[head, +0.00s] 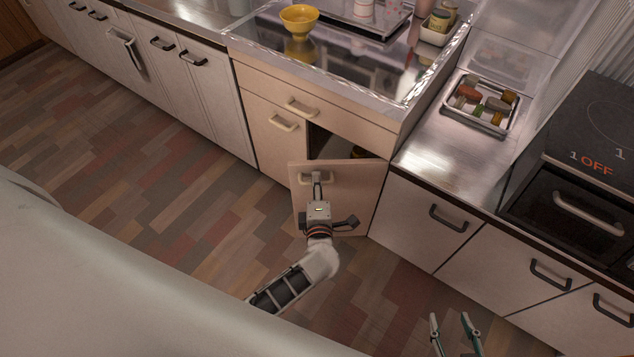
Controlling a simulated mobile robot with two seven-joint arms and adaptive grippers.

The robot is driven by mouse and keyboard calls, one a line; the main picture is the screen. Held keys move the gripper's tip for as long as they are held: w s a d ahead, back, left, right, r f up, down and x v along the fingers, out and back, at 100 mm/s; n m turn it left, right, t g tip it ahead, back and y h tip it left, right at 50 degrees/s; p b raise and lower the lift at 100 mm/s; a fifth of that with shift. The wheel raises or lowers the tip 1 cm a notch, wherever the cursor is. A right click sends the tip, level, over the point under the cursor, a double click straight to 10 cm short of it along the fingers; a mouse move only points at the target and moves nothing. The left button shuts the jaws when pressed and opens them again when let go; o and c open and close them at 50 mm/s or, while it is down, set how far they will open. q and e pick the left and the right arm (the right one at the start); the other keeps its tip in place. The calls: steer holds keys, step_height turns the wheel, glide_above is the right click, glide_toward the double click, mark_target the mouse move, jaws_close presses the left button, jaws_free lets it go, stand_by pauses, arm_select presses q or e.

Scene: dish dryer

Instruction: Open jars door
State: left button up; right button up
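The beige cabinet door (356,188) below the glass counter stands partly open, swung out on its right side. A dark gap shows above it into the cabinet. Its pale handle (306,178) is near the door's upper left corner. My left gripper (317,180) reaches up to the door front, its narrow fingers close together at the handle and covering part of it. They look shut on it. My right gripper (453,321) is at the bottom edge, its two teal fingers apart and empty, well away from the door. The cabinet's contents are mostly hidden.
A closed beige door (276,128) and drawer (299,108) adjoin the opening. White cabinets (422,215) with dark handles stand to the right. A yellow bowl (299,19) and a tray of food (483,103) are on the counter. The wood floor (190,190) at left is clear.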

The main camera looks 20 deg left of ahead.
arm_select(q)
steer(key=v, duration=0.7)
steer(key=shift+s, duration=0.2)
steer(key=shift+d, duration=0.1)
